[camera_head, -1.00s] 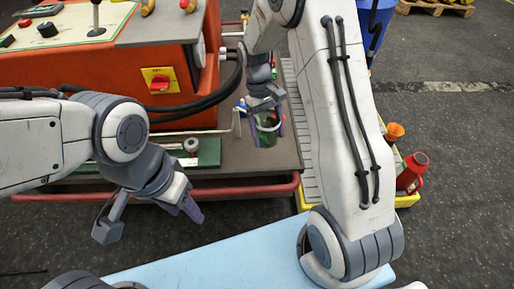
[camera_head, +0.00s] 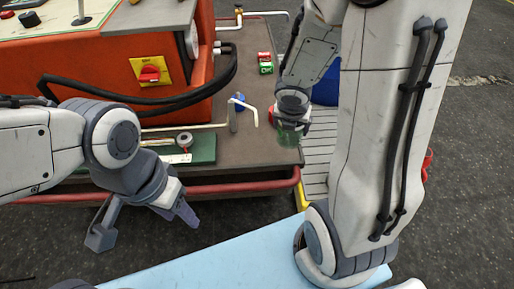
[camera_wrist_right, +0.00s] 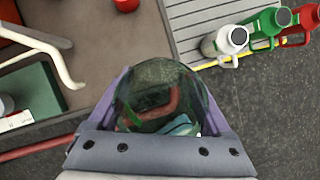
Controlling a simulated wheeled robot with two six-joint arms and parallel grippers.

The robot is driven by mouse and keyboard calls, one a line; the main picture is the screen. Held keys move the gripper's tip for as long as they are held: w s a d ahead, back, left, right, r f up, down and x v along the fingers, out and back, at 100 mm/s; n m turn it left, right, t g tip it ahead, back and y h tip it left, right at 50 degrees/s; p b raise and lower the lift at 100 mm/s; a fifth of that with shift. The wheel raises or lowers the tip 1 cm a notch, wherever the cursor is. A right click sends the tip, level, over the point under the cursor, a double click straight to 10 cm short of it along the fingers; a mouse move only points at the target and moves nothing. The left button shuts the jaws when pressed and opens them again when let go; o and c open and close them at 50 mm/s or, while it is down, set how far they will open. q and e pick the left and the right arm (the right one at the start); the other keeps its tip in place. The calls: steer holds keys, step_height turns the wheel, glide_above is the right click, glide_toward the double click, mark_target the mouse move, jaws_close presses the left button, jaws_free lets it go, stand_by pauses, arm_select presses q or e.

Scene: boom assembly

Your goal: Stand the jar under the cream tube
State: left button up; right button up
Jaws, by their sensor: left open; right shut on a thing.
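The jar (camera_head: 289,136) is clear greenish glass. My right gripper (camera_head: 297,122) is shut on it near the right edge of the bench; the jar also fills the middle of the right wrist view (camera_wrist_right: 160,95), between the fingers. A cream tube (camera_head: 251,108) with a bent-down end stands over the bench, left of the jar and apart from it. It also shows at the upper left of the right wrist view (camera_wrist_right: 45,50). My left gripper (camera_head: 146,226) is open and empty in front of the bench's red rail.
The grey-brown bench (camera_head: 262,158) has bare room below the tube. A green board (camera_head: 203,150) lies left of it, and red and green blocks (camera_head: 265,63) lie behind. The orange machine (camera_head: 110,85) is at the left.

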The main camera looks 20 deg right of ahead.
steer(key=w+a+f+b, duration=0.1)
steer(key=w+a+f, duration=0.1)
steer(key=w+a+f+b, duration=0.1)
steer(key=w+a+f, duration=0.1)
steer(key=a, duration=0.1)
steer(key=w+a+f+b, duration=0.1)
steer(key=w+a+f, duration=0.1)
steer(key=shift+w+a+b, duration=0.15)
steer(key=shift+a+b, duration=0.1)
steer(key=shift+b, duration=0.1)
step_height(320, 180, down, 4)
steer(key=b, duration=0.3)
steer(key=shift+b, duration=0.3)
steer(key=shift+f, duration=0.15)
steer(key=o, duration=1.2)
steer(key=shift+o, duration=0.2)
